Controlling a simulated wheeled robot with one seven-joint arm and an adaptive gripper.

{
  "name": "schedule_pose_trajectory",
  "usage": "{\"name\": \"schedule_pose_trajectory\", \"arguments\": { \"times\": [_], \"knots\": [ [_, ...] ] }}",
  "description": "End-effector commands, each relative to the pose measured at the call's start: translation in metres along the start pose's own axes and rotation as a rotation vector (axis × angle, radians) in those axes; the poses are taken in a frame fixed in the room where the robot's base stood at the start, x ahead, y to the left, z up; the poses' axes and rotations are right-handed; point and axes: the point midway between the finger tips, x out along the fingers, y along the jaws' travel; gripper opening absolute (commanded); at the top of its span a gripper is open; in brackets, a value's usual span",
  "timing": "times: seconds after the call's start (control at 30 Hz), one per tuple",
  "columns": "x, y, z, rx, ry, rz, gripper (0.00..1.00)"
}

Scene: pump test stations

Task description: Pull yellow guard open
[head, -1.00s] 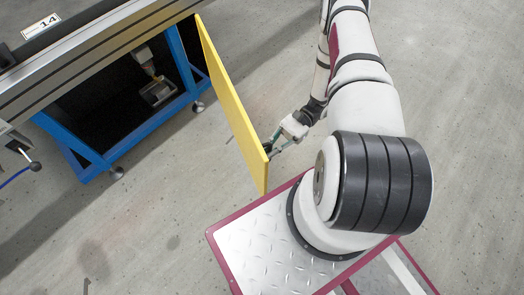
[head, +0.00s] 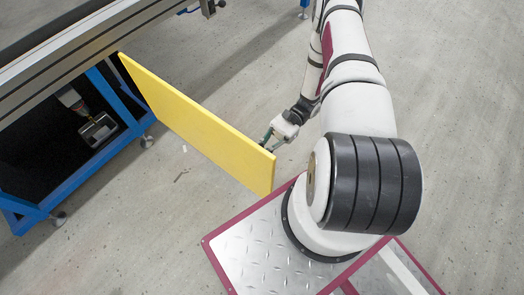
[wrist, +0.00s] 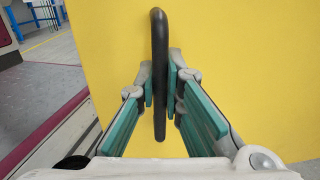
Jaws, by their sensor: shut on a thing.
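The yellow guard (head: 195,122) is a flat panel standing swung out from the blue-framed station in the head view. Its far edge is near the station's frame and its near edge is by my base. In the wrist view the yellow guard (wrist: 255,70) fills most of the background. Its black handle (wrist: 159,70) stands upright between my fingers. My gripper (wrist: 162,92) is shut on the handle, with a teal pad on each side. In the head view my gripper (head: 270,140) is at the guard's near right end, and the handle is mostly hidden there.
The blue-framed station (head: 75,185) with a metal rail top is at the left, its space below exposed. A metal tray (head: 98,129) sits inside it. Grey floor (head: 150,240) is clear in front of the station and to the right of my arm.

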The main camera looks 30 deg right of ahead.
Motion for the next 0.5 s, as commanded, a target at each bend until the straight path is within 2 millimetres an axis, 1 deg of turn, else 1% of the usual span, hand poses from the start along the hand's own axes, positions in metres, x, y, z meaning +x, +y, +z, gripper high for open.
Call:
{"name": "schedule_pose_trajectory", "arguments": {
  "times": [0.43,0.47,0.5],
  "knots": [
    [-0.0005,0.0011,-0.0017,0.004,0.004,0.001,0.0],
    [-0.0005,0.0011,-0.0017,0.004,0.004,0.001,0.13],
    [-0.0006,0.0012,-0.0017,0.004,0.004,0.002,0.18]
  ]
}}
